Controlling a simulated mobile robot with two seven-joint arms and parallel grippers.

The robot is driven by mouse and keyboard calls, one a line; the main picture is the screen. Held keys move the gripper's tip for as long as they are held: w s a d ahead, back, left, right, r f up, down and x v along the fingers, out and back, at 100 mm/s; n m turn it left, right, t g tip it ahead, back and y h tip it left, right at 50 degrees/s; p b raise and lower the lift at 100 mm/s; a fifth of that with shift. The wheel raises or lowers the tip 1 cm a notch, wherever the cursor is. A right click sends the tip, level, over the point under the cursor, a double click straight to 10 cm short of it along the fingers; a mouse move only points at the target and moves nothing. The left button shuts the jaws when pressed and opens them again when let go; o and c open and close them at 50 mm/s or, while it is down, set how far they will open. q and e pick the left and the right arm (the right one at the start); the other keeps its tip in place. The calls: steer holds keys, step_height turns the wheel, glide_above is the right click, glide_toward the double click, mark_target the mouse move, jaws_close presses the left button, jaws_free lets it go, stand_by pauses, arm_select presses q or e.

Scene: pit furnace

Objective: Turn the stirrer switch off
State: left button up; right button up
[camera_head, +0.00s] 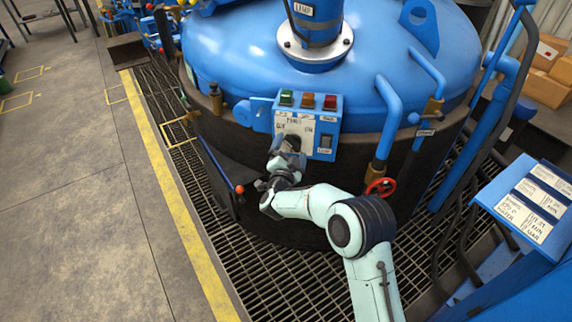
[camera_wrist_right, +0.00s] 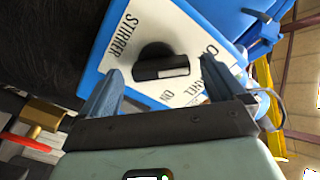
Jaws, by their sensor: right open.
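The stirrer switch is a black knob (camera_wrist_right: 160,62) with a white stripe, on a white plate lettered STIRRER (camera_wrist_right: 125,35) and ON. Another label beside it is partly covered by a finger. I cannot tell for sure which label the knob points to. The plate is on a blue switch box (camera_head: 325,142) on the side of the blue furnace vessel. My right gripper (camera_head: 291,148) is at the plate and hides most of the knob in the head view. In the right wrist view the gripper (camera_wrist_right: 162,72) is open, with its fingers on either side of the knob, apart from it. My left gripper is not in view.
Green, amber and red lamps (camera_head: 308,101) top the box, with a small dark window at its right. A lever with a red knob (camera_head: 239,189) is at the left. A labelled panel (camera_head: 532,205) is far right.

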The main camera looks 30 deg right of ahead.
steer(key=v, duration=1.2)
steer(key=shift+s, duration=0.15)
steer(key=s+a+f+n+g+y+p, duration=0.3)
steer(key=s+f+n+y, duration=0.25)
steer(key=f, duration=0.65)
steer(key=s+a+f+n+g+y+p, duration=0.4)
steer(key=s+f, duration=0.3)
steer(key=f, duration=0.4)
steer(key=s+a+f+n+g+y+p, duration=0.1)
steer(key=s+a+g+y+p, duration=0.1)
steer(key=s, duration=0.9)
steer(key=s+a+f+n+g+y+p, duration=0.2)
steer(key=s+a+g+y, duration=0.1)
steer(key=s, duration=0.9)
steer(key=a+g, duration=0.1)
steer(key=g, duration=0.1)
steer(key=shift+a+f+g+y, duration=0.3)
steer(key=shift+f+g+y, duration=0.05)
steer(key=shift+g, duration=0.05)
